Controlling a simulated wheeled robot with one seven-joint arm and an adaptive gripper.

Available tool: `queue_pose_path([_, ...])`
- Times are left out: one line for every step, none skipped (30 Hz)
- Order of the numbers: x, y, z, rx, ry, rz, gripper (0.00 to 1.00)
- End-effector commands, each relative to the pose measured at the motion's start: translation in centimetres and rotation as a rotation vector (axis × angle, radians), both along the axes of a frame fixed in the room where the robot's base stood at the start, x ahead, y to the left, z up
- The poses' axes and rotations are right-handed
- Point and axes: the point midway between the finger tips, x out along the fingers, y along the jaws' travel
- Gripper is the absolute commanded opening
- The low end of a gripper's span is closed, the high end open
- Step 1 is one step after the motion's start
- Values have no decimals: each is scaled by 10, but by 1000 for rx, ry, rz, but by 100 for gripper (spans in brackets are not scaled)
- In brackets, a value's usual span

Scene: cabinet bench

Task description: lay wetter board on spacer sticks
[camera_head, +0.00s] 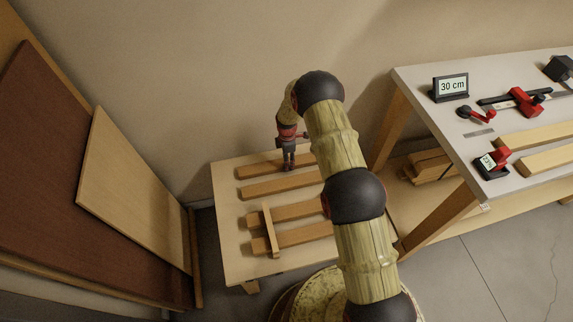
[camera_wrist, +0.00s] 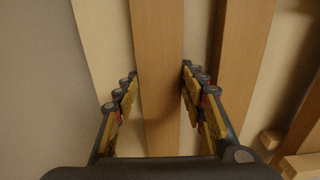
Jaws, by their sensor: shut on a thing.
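My gripper (camera_head: 289,163) is at the back of the low table (camera_head: 230,215), over the rearmost board (camera_head: 257,170). In the wrist view my gripper (camera_wrist: 158,88) has its fingers on either side of a long tan board (camera_wrist: 158,45) and is shut on it. A second board (camera_head: 275,186) lies beside it, parallel. Two more boards (camera_head: 290,212) (camera_head: 300,236) lie nearer the front. A thin pale stick (camera_head: 270,230) lies across these two near their left ends. My arm hides the boards' right ends. I cannot tell which board is wetter.
A workbench (camera_head: 425,95) at right holds a "30 cm" sign (camera_head: 450,87), a red clamp (camera_head: 525,101), a small red-and-black meter (camera_head: 493,163) and two pale boards (camera_head: 540,136). Wood pieces (camera_head: 430,168) lie beneath it. Large panels (camera_head: 130,185) lean at left.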

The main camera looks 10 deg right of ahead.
Motion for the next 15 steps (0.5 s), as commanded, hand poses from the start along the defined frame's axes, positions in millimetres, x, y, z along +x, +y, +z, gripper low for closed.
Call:
queue_pose_path([2,0,6,0,-4,0,16])
queue_pose_path([2,0,9,0,-4,0,16])
queue_pose_path([2,0,13,0,-4,0,16])
queue_pose_path([2,0,16,0,-4,0,16])
queue_pose_path([2,0,19,0,-4,0,16])
queue_pose_path([2,0,22,0,-3,0,16])
queue_pose_path([2,0,25,0,-3,0,16])
queue_pose_path([2,0,27,0,-3,0,16])
queue_pose_path([2,0,31,0,-3,0,16])
queue_pose_path([2,0,33,0,-3,0,16])
queue_pose_path([2,0,36,0,-3,0,16])
queue_pose_path([2,0,39,0,-4,0,16])
queue_pose_path([2,0,42,0,-4,0,16])
queue_pose_path([2,0,44,0,-3,0,16])
queue_pose_path([1,0,48,0,-3,0,16])
